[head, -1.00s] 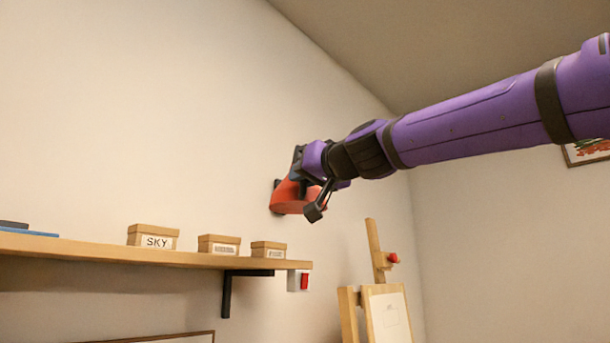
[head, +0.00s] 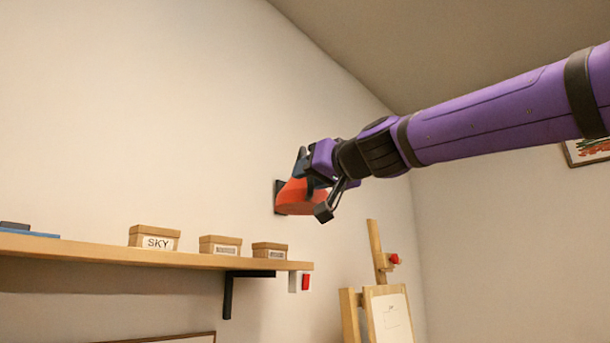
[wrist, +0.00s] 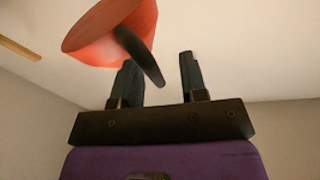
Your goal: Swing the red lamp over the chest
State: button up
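The red lamp (head: 298,197) is an orange-red shade beside a dark plate on the left wall, above and right of the shelf's end. It also shows at the top left of the wrist view (wrist: 108,30), with a dark curved bar (wrist: 140,55) coming from it. My gripper (head: 305,167) is at the lamp, partly overlapping it in the head view. In the wrist view the two fingers of my gripper (wrist: 160,58) stand apart, with the bar's end in front of the gap between them. Contact cannot be told. The chest is in neither view.
A wooden shelf (head: 130,255) on the left wall holds small labelled boxes (head: 154,237). A red switch (head: 305,282) sits under its right end. A wooden easel (head: 375,300) stands to the right below my arm. The air between lamp and easel is clear.

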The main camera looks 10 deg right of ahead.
jog(key=v, duration=0.9)
jog(key=shift+s, duration=0.1)
jog(key=s+d+f+m+g+h, duration=0.1)
jog(key=s+d+f+g+h, duration=0.2)
jog(key=f, duration=1.1)
jog(key=s+d+f+m+g+h, duration=0.1)
jog(key=s+d+f+g+h, duration=0.2)
jog(key=s+d+f, duration=0.5)
jog(key=s+d+f+m+g+h, duration=0.1)
jog(key=s+d+f+g+h, duration=0.2)
jog(key=f, duration=1.7)
jog(key=s+d+g, duration=0.2)
jog(key=d, duration=0.1)
jog(key=shift+s+f, duration=0.2)
jog(key=shift+s, duration=0.05)
